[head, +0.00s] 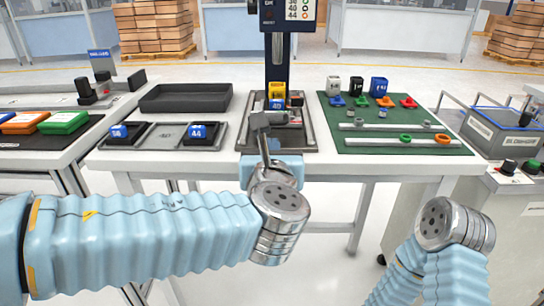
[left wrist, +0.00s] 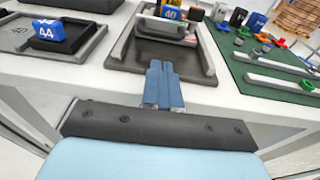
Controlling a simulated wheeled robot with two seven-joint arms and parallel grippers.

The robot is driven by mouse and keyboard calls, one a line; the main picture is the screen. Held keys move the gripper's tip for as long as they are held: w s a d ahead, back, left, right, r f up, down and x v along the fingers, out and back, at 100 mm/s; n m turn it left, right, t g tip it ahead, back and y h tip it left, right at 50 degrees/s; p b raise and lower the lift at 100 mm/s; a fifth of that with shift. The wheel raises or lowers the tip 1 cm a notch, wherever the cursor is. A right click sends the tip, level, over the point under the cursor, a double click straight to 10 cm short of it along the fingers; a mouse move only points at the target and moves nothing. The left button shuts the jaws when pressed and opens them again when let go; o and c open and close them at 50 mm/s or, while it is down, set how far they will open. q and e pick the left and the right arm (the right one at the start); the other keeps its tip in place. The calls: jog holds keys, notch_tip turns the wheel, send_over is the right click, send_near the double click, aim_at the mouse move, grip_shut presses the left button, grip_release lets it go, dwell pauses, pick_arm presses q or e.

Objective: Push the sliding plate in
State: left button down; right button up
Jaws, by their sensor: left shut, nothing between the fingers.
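The sliding plate unit is a dark grey tray-like fixture (head: 305,140) at the front middle of the table, below a black column. In the left wrist view its bare dark surface (left wrist: 165,52) lies inside a raised rim, with a blue block marked 40 (left wrist: 172,12) at its far part. My left gripper (left wrist: 162,66) is shut and empty, its two blue fingers side by side, pointing at the near edge of this fixture. Whether they touch it I cannot tell. My right gripper is out of view.
Left of the fixture is a tray with blue blocks, one marked 44 (head: 198,133), and an empty black tray (head: 186,98) behind it. On the right, a green mat (head: 350,142) holds rails and small coloured parts. The black column (head: 278,58) rises behind the fixture.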

pick_arm(q)
jog(key=p, duration=0.1)
send_near(277, 112)
jog(key=w+f, duration=0.1)
jog(key=w+a+f, duration=0.1)
jog(key=shift+w+a+f, duration=0.1)
jog(key=shift+w+f, duration=0.1)
jog(key=shift+w, duration=0.05)
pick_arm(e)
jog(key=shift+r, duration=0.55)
